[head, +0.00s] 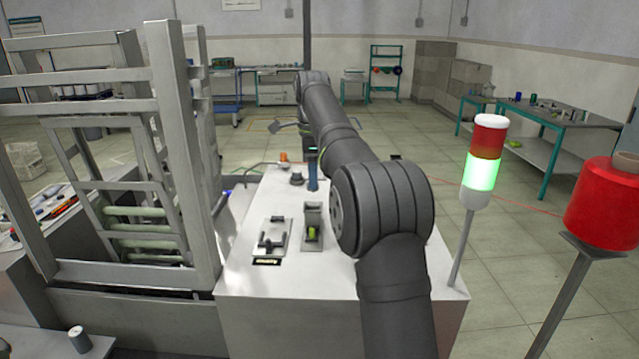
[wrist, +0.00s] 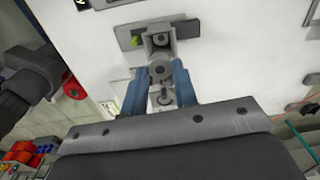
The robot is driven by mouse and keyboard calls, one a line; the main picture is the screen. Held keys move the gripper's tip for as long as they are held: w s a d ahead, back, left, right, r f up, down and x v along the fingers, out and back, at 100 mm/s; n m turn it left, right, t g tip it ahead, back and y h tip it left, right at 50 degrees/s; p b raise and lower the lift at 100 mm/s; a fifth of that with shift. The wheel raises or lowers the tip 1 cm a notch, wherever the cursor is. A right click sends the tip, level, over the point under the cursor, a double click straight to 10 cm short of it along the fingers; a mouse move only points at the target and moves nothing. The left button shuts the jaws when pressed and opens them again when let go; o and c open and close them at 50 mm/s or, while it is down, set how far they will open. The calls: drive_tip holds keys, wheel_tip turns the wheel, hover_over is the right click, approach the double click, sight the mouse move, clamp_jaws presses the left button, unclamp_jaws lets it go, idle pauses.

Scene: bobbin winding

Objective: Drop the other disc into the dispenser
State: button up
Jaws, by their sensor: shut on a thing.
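My gripper (wrist: 160,78) has two blue fingers, shut on a small grey disc (wrist: 160,71) with a darker centre. The grey dispenser (wrist: 158,42) is a small upright block on a plate, with a dark round opening. In the wrist view the disc appears just below the dispenser's opening; I cannot tell the height between them. In the head view my gripper (head: 312,178) is a blue finger shape just behind the dispenser (head: 312,214), and the disc cannot be made out. A yellow-green piece (head: 312,232) sits at the dispenser's front.
A plate with a dark clamp-like part (head: 271,238) lies left of the dispenser. A dark knob (head: 297,178) stands near the gripper. A grey frame (head: 185,150) rises at the left. A signal lamp (head: 482,170), lit green, and a red spool (head: 603,205) stand at the right.

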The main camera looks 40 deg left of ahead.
drive_tip(key=shift+f, duration=2.05)
drive_tip(key=shift+f, duration=0.55)
idle(0.3)
drive_tip(key=o, duration=0.8)
drive_tip(key=shift+o, duration=0.2)
drive_tip(key=shift+r, duration=3.5)
